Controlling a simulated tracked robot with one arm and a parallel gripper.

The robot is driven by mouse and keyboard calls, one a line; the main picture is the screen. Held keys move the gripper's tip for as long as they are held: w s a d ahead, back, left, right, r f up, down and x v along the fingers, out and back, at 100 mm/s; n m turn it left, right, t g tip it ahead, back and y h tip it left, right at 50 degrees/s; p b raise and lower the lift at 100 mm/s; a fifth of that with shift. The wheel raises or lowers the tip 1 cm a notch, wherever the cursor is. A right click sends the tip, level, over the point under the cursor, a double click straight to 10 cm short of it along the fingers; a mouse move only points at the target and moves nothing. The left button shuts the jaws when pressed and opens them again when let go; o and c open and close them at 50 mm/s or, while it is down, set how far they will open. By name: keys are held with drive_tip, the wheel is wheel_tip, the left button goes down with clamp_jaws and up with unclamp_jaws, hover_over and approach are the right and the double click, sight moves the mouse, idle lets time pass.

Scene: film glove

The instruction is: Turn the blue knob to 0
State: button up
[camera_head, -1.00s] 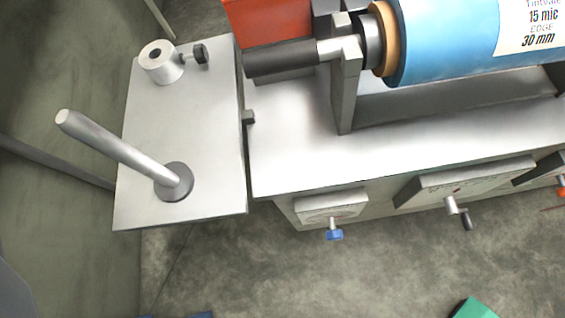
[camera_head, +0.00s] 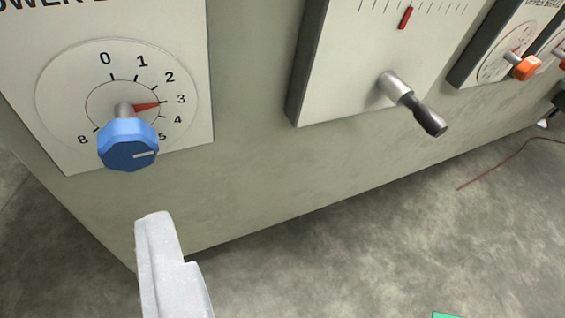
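The blue knob (camera_head: 128,146) sticks out on a shaft in front of a round white dial (camera_head: 60,95) at the upper left. The dial shows the numbers 0, 1, 2, 3, 4, 5 and 8, with part of the scale hidden behind the knob. A red pointer (camera_head: 146,106) on the dial points at 3. My gripper (camera_head: 160,225) shows as a pale grey finger shape at the bottom, below and a little right of the knob and apart from it. Nothing shows held at its tip. I cannot tell whether it is open or shut.
A crank handle (camera_head: 412,103) sticks out from a panel with a scale and red mark (camera_head: 405,17). An orange knob (camera_head: 525,67) sits further right. A red cable (camera_head: 497,167) crosses the floor. The machine's front is clear between knob and crank.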

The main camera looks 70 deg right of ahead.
sight(125, 150)
drive_tip(key=x, duration=0.4)
drive_tip(key=s+d+b+x, duration=0.1)
drive_tip(key=x, duration=0.4)
drive_tip(key=f+b+x, duration=0.1)
drive_tip(key=x, duration=0.3)
drive_tip(key=shift+d+f, duration=0.2)
drive_tip(key=shift+d, duration=0.35)
drive_tip(key=shift+c, duration=0.2)
